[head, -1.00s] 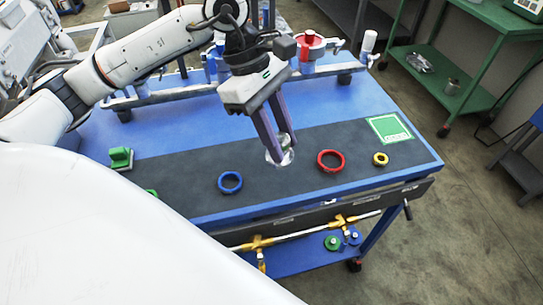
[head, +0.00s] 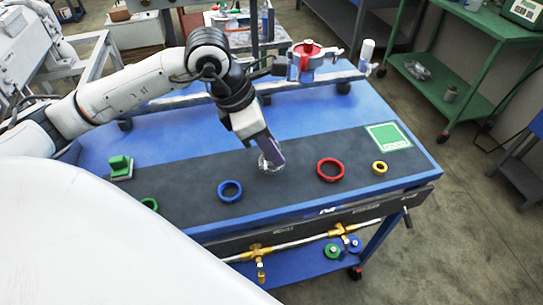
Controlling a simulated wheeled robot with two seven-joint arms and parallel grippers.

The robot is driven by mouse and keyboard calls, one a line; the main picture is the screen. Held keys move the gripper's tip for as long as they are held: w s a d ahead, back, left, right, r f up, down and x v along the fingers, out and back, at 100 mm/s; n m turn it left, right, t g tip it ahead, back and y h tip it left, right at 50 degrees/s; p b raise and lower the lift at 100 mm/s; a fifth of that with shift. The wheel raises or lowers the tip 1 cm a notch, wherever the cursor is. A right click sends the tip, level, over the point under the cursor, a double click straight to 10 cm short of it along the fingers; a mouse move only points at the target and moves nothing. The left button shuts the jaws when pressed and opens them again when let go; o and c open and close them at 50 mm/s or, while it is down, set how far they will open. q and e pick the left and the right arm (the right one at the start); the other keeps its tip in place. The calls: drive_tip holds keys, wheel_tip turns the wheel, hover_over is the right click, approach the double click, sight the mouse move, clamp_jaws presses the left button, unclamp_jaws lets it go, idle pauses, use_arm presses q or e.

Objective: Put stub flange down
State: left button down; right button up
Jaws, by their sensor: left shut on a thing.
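My left gripper (head: 270,156) reaches down over the dark mat (head: 297,160) on the blue workbench. It is shut on the stub flange (head: 270,163), a small shiny metal piece at the fingertips, between the blue ring and the red ring. The fingers partly hide the flange, and I cannot tell whether it touches the mat. My right gripper is not in view.
On the mat are a blue ring (head: 229,190), a red ring (head: 331,169), a yellow ring (head: 380,168), a green ring (head: 149,204) and a green block (head: 120,166). A green square (head: 388,136) marks the right end. A pipe assembly (head: 303,65) stands behind.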

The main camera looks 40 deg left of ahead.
use_arm(q)
drive_tip(key=shift+f, duration=1.6)
drive_tip(key=shift+f+b, duration=0.25)
drive_tip(key=shift+b, duration=0.05)
drive_tip(key=c, duration=1.4)
unclamp_jaws()
drive_tip(key=shift+r, duration=0.1)
drive_tip(key=shift+r, duration=0.1)
